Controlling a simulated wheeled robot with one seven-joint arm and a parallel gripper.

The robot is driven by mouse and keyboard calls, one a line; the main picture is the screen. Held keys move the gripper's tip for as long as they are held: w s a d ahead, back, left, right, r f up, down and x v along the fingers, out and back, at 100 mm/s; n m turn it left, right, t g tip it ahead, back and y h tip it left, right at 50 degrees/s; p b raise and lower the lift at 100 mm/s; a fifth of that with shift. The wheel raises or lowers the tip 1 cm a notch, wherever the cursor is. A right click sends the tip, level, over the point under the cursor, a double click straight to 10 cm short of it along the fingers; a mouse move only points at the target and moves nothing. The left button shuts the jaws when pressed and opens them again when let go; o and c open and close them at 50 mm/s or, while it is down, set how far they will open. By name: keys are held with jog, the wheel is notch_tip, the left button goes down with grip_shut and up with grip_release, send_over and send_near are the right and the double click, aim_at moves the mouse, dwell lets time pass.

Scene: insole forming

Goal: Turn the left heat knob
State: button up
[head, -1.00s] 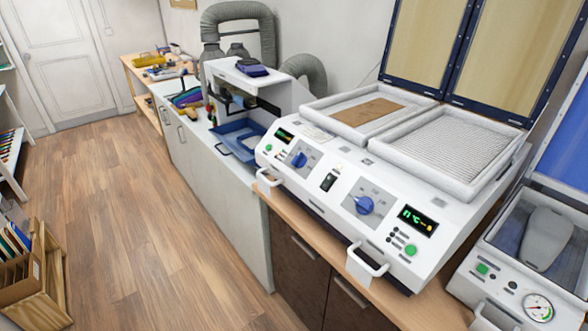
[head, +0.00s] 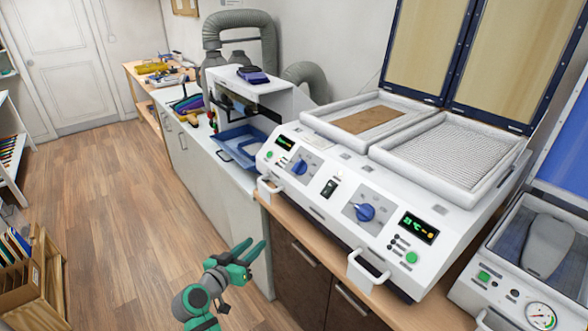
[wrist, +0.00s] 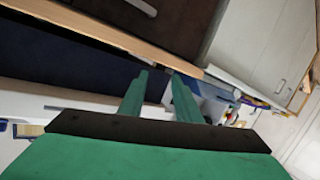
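The left heat knob (head: 299,167) is a blue knob on the sloped white front panel of the heating machine (head: 330,215). It sits beside a small green-lit display (head: 284,142). A second blue knob (head: 364,212) is further right on the same panel. My green gripper (head: 252,252) is low in front of the machine, below and to the left of the left knob, well apart from it. Its two fingers are spread with nothing between them. In the wrist view the fingers (wrist: 158,95) also stand apart, with the wooden counter edge beyond; neither knob can be made out there.
White handles (head: 368,268) stick out from the machine's front, one near the left knob (head: 269,187). A blue tray (head: 240,143) lies left of the machine. The vacuum press (head: 520,265) stands at the right. The wooden floor (head: 125,215) at left is clear.

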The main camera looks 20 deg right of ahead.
jog(key=w+d+r+m+g+h, duration=0.1)
jog(key=w+d+r+m+h, duration=0.1)
jog(key=r, duration=0.5)
jog(key=w+d+r+m+g+h, duration=0.1)
jog(key=d+r+m+h, duration=0.1)
jog(key=r, duration=0.5)
jog(key=m+g+h, duration=0.2)
jog(key=m+g, duration=0.1)
jog(key=m, duration=0.1)
send_near(299, 161)
jog(key=x, duration=0.8)
jog(key=shift+d, duration=0.1)
grip_shut()
